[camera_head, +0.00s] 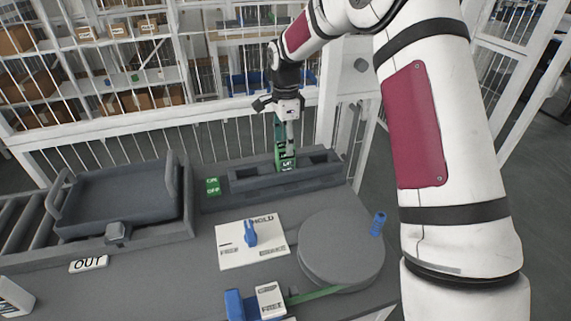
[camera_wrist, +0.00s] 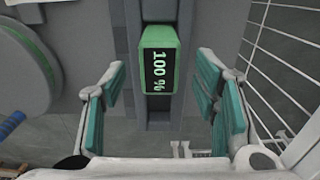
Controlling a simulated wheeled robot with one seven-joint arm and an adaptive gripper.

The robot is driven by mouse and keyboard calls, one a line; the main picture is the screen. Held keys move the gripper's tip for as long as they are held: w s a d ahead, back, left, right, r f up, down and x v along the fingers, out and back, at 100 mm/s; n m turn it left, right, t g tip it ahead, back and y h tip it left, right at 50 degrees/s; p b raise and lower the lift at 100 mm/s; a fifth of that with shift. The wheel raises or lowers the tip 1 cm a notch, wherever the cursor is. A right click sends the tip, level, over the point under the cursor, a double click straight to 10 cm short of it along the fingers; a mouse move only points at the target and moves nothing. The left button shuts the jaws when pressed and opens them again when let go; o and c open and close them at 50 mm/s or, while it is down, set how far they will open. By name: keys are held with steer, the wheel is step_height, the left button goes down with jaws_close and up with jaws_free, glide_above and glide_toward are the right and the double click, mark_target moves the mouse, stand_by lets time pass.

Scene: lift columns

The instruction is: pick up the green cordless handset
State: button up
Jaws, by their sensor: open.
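The green handset (camera_head: 284,150) stands upright in a slot of the long grey cradle (camera_head: 245,183) at the back of the bench. In the wrist view its green end with a black display reading "100 %" (camera_wrist: 159,60) faces the camera. My gripper (camera_head: 286,112) is right above the handset in the head view, pointing down. In the wrist view my gripper (camera_wrist: 161,84) is open, with teal pads left and right of the handset and a gap on both sides. I cannot tell how deep the fingertips reach. The handset's lower end is hidden in the cradle.
A grey tray with handles (camera_head: 125,200) is at the left. A blue-knobbed HOLD panel (camera_head: 250,240) and a round grey disc (camera_head: 341,248) are in front. A white barred fence (camera_head: 215,135) runs behind the bench.

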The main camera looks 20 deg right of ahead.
mark_target(285, 160)
steer(key=shift+f+p, duration=0.5)
steer(key=shift+f, duration=1.85)
jaws_close()
